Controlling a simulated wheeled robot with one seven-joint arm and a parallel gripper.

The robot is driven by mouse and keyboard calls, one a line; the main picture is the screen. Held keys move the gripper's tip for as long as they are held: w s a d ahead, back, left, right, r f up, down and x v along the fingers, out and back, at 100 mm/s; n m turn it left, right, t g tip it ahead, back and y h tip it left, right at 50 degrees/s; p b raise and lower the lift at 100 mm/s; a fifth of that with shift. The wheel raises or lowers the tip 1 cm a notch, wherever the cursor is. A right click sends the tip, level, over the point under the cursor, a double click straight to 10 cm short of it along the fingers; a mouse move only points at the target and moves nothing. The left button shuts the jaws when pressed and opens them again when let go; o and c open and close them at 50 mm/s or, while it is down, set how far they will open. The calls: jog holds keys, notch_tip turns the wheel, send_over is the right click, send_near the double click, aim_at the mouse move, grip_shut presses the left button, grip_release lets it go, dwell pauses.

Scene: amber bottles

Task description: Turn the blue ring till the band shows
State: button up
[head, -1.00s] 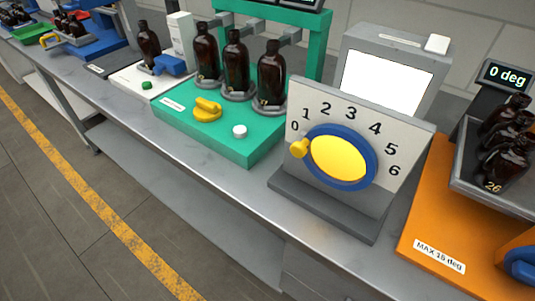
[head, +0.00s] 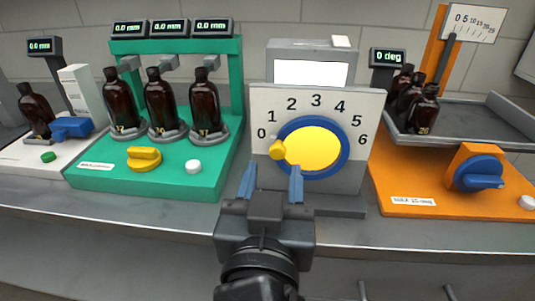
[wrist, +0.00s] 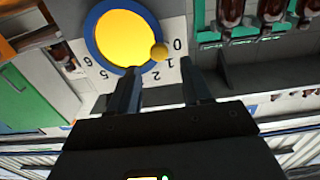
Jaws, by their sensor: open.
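The blue ring (head: 343,161) surrounds a yellow disc (head: 315,150) on an upright white panel marked 0 to 6. A yellow knob (head: 277,149) on the ring's left side sits near the 0. A blank white screen (head: 311,73) is above the panel. My gripper (head: 271,180) is open and empty in front of the panel, its fingers pointing at the lower left of the ring. In the wrist view, the ring (wrist: 92,48) and knob (wrist: 159,51) appear upside down beyond the open fingers (wrist: 160,85). No band is visible on the disc.
A green stand (head: 130,178) with three amber bottles and a yellow handle (head: 144,158) is on the left. An orange base (head: 410,180) with a blue knob (head: 480,172) and a tray of bottles is on the right. The grey bench front edge (head: 120,217) is clear.

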aim_at(277, 153)
jog(key=w+p, duration=0.1)
jog(key=w, duration=0.6)
jog(key=shift+d, duration=0.15)
grip_shut()
jog(key=shift+b, duration=0.3)
